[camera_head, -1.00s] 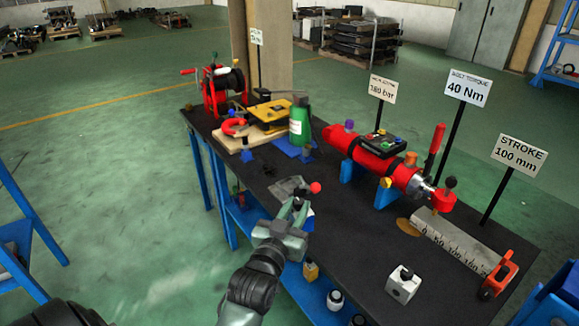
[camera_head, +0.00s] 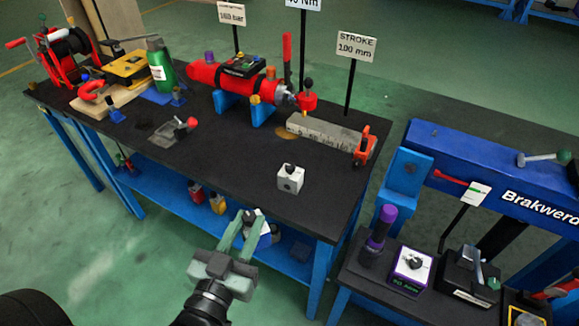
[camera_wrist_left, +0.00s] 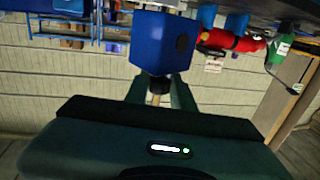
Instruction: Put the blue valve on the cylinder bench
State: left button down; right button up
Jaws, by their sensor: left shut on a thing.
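My left gripper (camera_head: 247,217) is in front of the near edge of the cylinder bench (camera_head: 235,160), a black-topped table on blue legs. In the left wrist view it is shut on the blue valve (camera_wrist_left: 161,45), a blue block whose dark knob is between the fingers. In the head view I cannot clearly make out the valve at the fingertips. The bench carries a red cylinder (camera_head: 236,82) on blue supports. A white block with a black knob (camera_head: 290,178) stands near its front right corner. My right gripper is not in view.
The bench also holds a steel ruler block (camera_head: 325,132), a green bottle (camera_head: 160,66) and a red-handled tool (camera_head: 186,125). Bare top lies between that tool and the white block. A lower blue shelf (camera_head: 165,192) holds bottles. A second bench with a blue beam (camera_head: 470,165) stands right.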

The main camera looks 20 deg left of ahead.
aim_at(258, 168)
jog(key=k+j+z, duration=0.1)
jog(key=j+z, duration=0.15)
jog(key=j, duration=0.15)
jog(key=k+j+z, duration=0.15)
jog(key=j+z, duration=0.15)
jog(key=k+j+z, duration=0.25)
jog(key=j, duration=0.15)
jog(key=i+j, duration=0.05)
jog(key=i, duration=0.05)
